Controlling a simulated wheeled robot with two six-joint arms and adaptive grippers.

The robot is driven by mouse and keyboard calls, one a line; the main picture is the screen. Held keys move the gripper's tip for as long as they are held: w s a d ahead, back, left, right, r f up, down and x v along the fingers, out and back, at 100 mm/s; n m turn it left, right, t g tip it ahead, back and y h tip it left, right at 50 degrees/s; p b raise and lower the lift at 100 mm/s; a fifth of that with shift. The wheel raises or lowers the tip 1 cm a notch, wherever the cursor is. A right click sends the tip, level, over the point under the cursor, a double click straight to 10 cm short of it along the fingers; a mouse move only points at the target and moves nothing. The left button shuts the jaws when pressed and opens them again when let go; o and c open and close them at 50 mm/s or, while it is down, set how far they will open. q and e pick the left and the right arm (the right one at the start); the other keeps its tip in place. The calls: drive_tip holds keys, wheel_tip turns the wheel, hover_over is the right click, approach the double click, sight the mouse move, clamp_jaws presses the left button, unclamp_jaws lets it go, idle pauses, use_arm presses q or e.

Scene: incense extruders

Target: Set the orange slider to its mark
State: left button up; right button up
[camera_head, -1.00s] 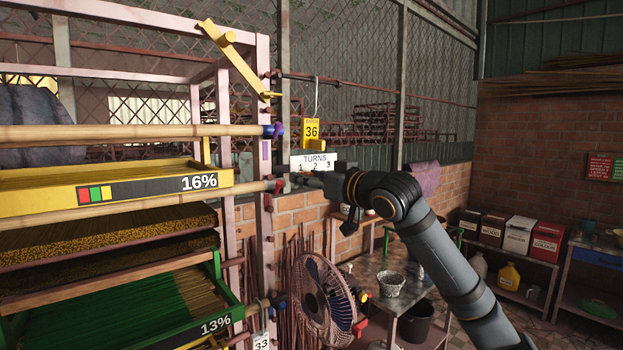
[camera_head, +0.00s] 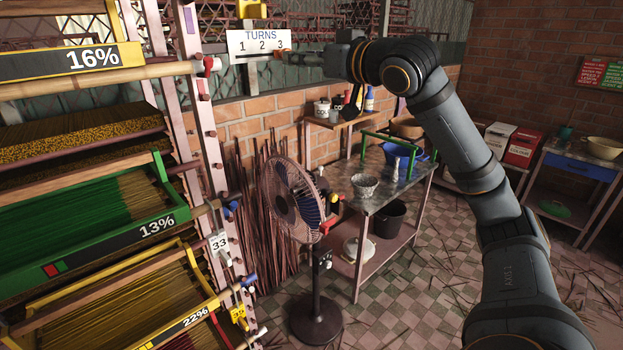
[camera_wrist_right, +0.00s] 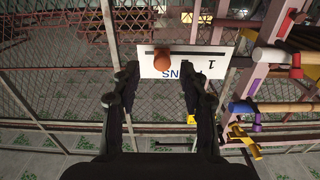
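The white TURNS plate (camera_head: 258,41), numbered 1, 2, 3, is at the top of the head view. The small orange slider (camera_head: 283,52) shows at its right end, by the 3. In the right wrist view the slider is a round orange knob (camera_wrist_right: 162,59) in front of the plate (camera_wrist_right: 184,68). My right gripper (camera_head: 304,57) reaches in from the right, just right of the knob. In the wrist view my right gripper (camera_wrist_right: 162,79) has its fingers apart, with the knob between and beyond the tips. Contact cannot be told. My left gripper is out of view.
A rack with bamboo poles and trays marked 16% (camera_head: 62,62), 13% (camera_head: 158,228) and 22% stands on the left. A standing fan (camera_head: 292,200) and a metal table (camera_head: 385,190) are below my right arm. In the wrist view coloured pole ends (camera_wrist_right: 265,105) lie at the right.

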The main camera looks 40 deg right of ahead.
drive_tip(key=s+a+b, duration=0.3)
drive_tip(key=s+b, duration=0.2)
drive_tip(key=s, duration=0.2)
drive_tip(key=w+d+f+m+g+h+p, duration=0.15)
drive_tip(key=w+d+f, duration=0.45)
drive_tip(key=w+f, duration=0.7)
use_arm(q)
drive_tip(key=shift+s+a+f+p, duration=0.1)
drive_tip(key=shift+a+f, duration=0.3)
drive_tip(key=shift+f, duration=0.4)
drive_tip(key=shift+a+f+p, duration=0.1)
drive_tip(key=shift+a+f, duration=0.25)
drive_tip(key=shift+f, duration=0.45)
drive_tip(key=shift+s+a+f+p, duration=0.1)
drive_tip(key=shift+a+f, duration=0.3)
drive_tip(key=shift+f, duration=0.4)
use_arm(e)
drive_tip(key=w+d+f+g, duration=0.1)
drive_tip(key=w+f, duration=0.1)
drive_tip(key=f, duration=0.7)
drive_tip(key=w+d+f+m+g, duration=0.1)
drive_tip(key=w+d+f, duration=0.1)
drive_tip(key=f, duration=0.7)
drive_tip(key=shift+w+h, duration=0.2)
drive_tip(key=shift+h, duration=0.15)
